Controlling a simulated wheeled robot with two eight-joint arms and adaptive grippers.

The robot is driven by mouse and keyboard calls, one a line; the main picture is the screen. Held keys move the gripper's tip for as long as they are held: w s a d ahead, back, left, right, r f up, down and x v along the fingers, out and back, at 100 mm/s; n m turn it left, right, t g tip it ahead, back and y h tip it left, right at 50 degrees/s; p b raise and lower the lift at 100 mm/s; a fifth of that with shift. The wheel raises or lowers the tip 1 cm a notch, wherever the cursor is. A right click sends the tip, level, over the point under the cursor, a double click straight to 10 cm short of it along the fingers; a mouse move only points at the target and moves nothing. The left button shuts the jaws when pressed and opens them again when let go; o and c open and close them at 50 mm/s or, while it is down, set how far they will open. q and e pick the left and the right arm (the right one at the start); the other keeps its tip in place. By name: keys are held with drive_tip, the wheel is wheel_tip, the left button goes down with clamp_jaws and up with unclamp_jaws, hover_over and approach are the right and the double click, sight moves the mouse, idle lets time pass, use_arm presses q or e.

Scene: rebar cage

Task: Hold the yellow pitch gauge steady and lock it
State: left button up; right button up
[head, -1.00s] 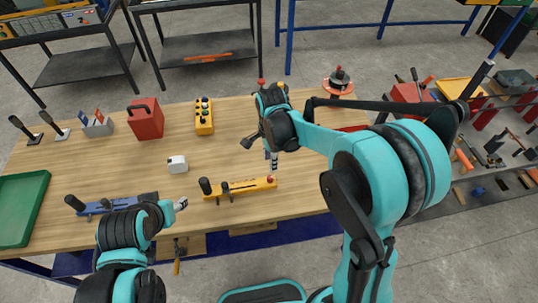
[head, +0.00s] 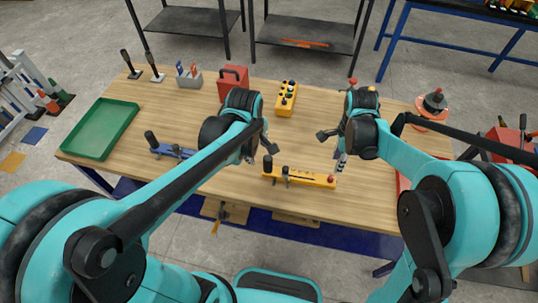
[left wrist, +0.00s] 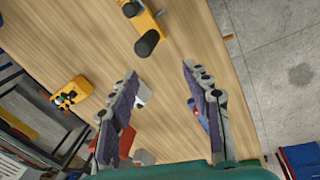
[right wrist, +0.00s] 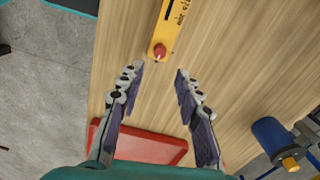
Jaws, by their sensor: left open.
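The yellow pitch gauge (head: 310,179) lies on the wooden table near its front edge. It has upright black knobs at its left end and a red knob (right wrist: 159,52) at its right end. My left gripper (head: 260,152) is open above the table by the gauge's left end. In the left wrist view the gauge (left wrist: 146,22) and its black knobs lie beyond the open fingertips (left wrist: 160,75). My right gripper (head: 337,148) is open above the gauge's right end. In the right wrist view the red knob lies just beyond its separated fingertips (right wrist: 157,72). Neither gripper touches the gauge.
A blue gauge (head: 168,150) lies left of the yellow one, partly behind my left arm. A green tray (head: 101,128) is at the left. A red box (head: 233,77) and a yellow button box (head: 286,98) stand behind. A red tray (right wrist: 150,146) is at the right.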

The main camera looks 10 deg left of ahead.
sight(331, 177)
use_arm(q)
drive_tip(key=w+d+f+n, duration=0.1)
drive_tip(key=f+n, duration=0.1)
drive_tip(key=f, duration=0.1)
drive_tip(key=w+f+n+g, duration=0.1)
drive_tip(key=w+f+n, duration=0.1)
drive_tip(key=w+d+f+n+g, duration=0.1)
drive_tip(key=f+n, duration=0.2)
drive_tip(key=shift+w+d+f, duration=0.3)
drive_tip(key=shift+d, duration=0.05)
drive_tip(key=shift+f, duration=0.7)
wheel_tip(331, 177, down, 7)
drive_tip(key=shift+r, duration=0.15)
clamp_jaws()
use_arm(e)
drive_tip(key=shift+o, duration=0.9)
drive_tip(key=shift+n, duration=0.4)
wheel_tip(331, 177, down, 10)
drive_tip(key=shift+r, duration=0.1)
